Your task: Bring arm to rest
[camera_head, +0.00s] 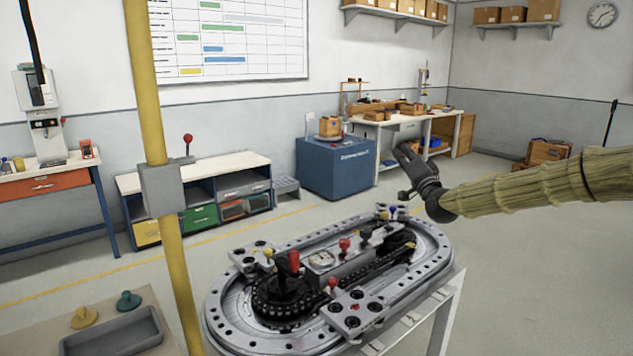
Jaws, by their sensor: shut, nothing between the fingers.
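My gripper (411,163) is at the end of my arm, which reaches in from the right edge in a straw-coloured sleeve. The gripper is dark, shut and empty, and points up and to the left. In the picture it shows above the right end of the oval ring track (222,307), apart from it. The ring track is grey metal with a holed rim, a dark chain, a gauge and several red, blue and yellow knobs. It stands on a light table frame (447,305).
A yellow post (146,90) with a grey box and red-knobbed lever (187,145) stands left of the track. A grey tray (112,333) and two knobbed pieces lie at the front left. Benches, a blue cabinet (336,170) and shelves line the wall. Floor between is clear.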

